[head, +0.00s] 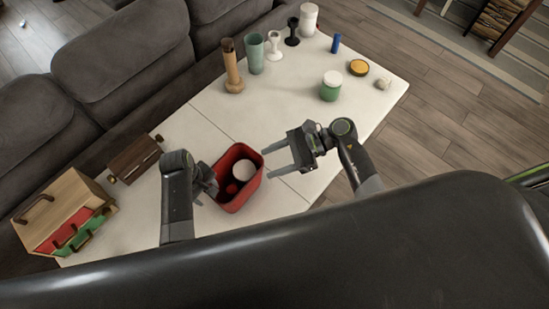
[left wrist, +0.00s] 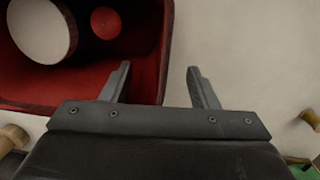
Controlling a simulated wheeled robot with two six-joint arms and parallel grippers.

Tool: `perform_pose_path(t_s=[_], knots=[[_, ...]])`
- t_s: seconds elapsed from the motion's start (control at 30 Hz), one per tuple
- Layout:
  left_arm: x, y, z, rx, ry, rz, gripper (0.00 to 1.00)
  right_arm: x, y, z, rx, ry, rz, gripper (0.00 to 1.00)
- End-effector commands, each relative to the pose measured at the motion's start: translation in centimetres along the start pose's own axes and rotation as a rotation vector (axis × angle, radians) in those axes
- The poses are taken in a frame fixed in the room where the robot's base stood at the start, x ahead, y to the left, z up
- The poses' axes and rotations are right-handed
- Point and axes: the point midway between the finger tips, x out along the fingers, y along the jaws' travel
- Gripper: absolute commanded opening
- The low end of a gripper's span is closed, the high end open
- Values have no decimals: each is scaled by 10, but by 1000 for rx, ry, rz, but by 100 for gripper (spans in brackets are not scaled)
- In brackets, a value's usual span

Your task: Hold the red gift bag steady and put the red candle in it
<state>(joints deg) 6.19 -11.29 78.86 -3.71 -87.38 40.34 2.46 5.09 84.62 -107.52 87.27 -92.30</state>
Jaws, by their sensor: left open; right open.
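The red gift bag (head: 245,196) stands open-topped on the white table; it also shows in the left wrist view (left wrist: 146,40). Inside it lie a round red thing, seemingly the red candle (head: 232,188), and a larger white cylinder (head: 243,170). Both show in the left wrist view, the red candle (left wrist: 107,22) beside the white cylinder (left wrist: 40,28). My left gripper (left wrist: 159,68) is open at the bag's left edge. One finger overlaps the bag and the other is over the table; contact cannot be told. My right gripper (head: 267,162) is open and empty, right of the bag.
A wooden box with red and green drawers (head: 75,230) and a brown box (head: 134,158) stand at left. Several vases, cups and jars, including a green jar (head: 330,87), stand toward the far end. A grey sofa (head: 120,60) borders the table. Bare tabletop lies beyond the bag.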

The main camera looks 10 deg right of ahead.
Motion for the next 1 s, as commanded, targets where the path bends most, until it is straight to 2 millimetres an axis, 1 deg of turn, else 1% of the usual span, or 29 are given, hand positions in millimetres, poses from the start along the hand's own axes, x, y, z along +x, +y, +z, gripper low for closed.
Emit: perform_pose_path(t_s=[0.27, 0.37, 0.43, 0.57, 0.8, 1.0], knots=[[-1, 0, 0, 0, 0, 0, 54, 0, 0, 0, 0, 0, 0, 54], [-6, 0, 0, 0, 0, 0, 54, 0, 0, 0, 0, 0, 0, 54], [-13, 1, -1, 0, 2, 2, 54, 0, 0, 0, 0, 0, 0, 54], [-33, 1, 0, 0, 3, 3, 54, 0, 0, 0, 0, 0, 0, 54], [-81, 1, -1, 0, 3, 3, 54, 0, 0, 0, 0, 0, 0, 54], [-110, 1, -1, 1, 2, 2, 54, 0, 0, 0, 0, 0, 0, 54]])
